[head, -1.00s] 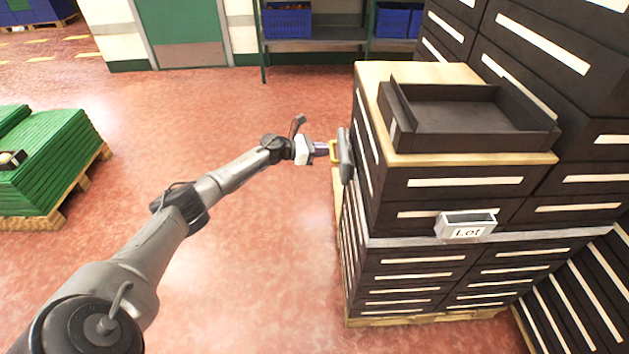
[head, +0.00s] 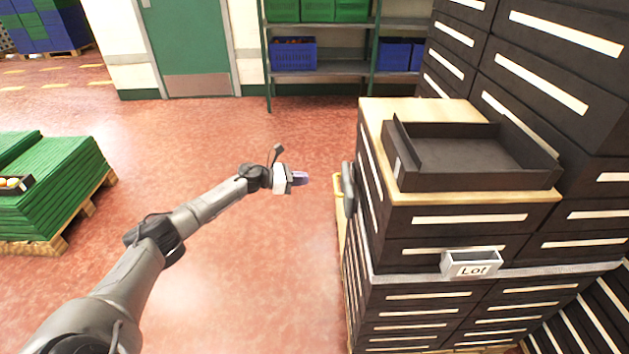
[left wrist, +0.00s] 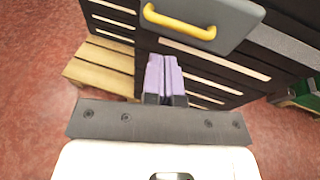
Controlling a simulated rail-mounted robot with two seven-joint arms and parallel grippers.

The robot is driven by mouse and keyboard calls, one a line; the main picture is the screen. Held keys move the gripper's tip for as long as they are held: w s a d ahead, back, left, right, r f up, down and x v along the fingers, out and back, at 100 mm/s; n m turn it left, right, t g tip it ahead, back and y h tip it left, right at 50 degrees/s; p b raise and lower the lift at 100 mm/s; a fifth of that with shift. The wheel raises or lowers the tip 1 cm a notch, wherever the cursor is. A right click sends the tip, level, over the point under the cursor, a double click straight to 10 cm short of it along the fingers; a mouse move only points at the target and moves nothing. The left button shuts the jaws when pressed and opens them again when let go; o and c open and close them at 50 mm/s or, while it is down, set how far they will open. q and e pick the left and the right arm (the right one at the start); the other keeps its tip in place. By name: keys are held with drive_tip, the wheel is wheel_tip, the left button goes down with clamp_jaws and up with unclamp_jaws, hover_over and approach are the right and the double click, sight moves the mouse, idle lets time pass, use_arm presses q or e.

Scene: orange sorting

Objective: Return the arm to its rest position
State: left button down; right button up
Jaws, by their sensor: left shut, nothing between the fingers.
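My left arm reaches in from the lower left of the head view. Its gripper (head: 301,178) is over the red floor, a short gap to the left of the stack of black crates (head: 440,258). In the left wrist view the purple fingers (left wrist: 163,76) are pressed together with nothing between them. A grey panel with a yellow handle (left wrist: 180,22) is ahead of the fingers, apart from them. My right gripper is in neither view.
An empty black tray (head: 455,160) sits on the wooden board topping the stack. A "Lot" holder (head: 471,264) hangs on its front. Green stacked sheets on a pallet (head: 60,190) stand at left. Shelves with blue crates (head: 293,54) are behind. The floor between is clear.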

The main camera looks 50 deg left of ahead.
use_arm(q)
drive_tip(key=v, duration=0.2)
drive_tip(key=p+v, duration=0.1)
drive_tip(key=v, duration=0.1)
drive_tip(key=a+v, duration=0.1)
drive_tip(key=shift+s+a+r, duration=0.1)
drive_tip(key=shift+a+r, duration=0.05)
drive_tip(key=shift+a, duration=0.1)
